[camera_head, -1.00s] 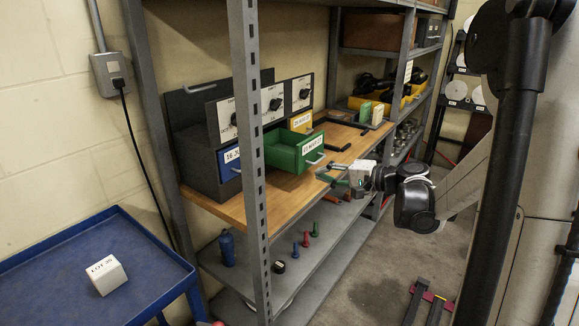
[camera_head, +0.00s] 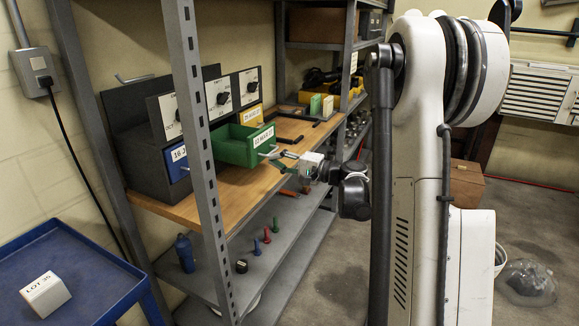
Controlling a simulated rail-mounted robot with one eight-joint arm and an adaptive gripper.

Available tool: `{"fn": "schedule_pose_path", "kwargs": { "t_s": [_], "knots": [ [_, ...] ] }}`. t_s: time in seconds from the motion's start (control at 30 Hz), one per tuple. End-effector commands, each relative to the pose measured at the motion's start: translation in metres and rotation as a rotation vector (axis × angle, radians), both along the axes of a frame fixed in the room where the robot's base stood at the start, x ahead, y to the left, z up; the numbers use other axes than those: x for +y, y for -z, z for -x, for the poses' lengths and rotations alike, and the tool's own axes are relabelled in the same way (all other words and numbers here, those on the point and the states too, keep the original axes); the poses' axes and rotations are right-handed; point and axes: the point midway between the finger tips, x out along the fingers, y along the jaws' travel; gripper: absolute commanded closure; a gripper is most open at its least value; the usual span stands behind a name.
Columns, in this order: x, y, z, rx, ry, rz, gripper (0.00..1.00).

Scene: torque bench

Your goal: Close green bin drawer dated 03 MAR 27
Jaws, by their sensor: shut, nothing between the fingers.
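The green bin drawer (camera_head: 233,150) stands pulled out of the dark bin cabinet (camera_head: 143,160) on the wooden shelf. Its front carries a white date label (camera_head: 263,137), too small to read surely, and a pale bar handle (camera_head: 268,151). My gripper (camera_head: 279,161) is just in front and to the right of the drawer front, close to the handle, with its fingers shut and empty. I cannot tell whether the fingertips touch the handle.
A blue drawer (camera_head: 177,160) is left of the green one, and a yellow drawer (camera_head: 250,115) right of it. A grey rack post (camera_head: 200,150) rises in front. A blue cart (camera_head: 100,275) holds a LOT 35 block (camera_head: 46,294).

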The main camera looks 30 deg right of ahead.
Motion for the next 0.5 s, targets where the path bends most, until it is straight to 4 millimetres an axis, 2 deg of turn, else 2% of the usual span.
{"fn": "schedule_pose_path", "kwargs": {
  "t_s": [0.2, 0.5],
  "knots": [
    [0.02, 0.002, -0.031, 0.0, -0.002, 0.0, 1.0],
    [0.03, 0.0, -0.049, 0.0, 0.0, 0.0, 1.0]
  ]
}}
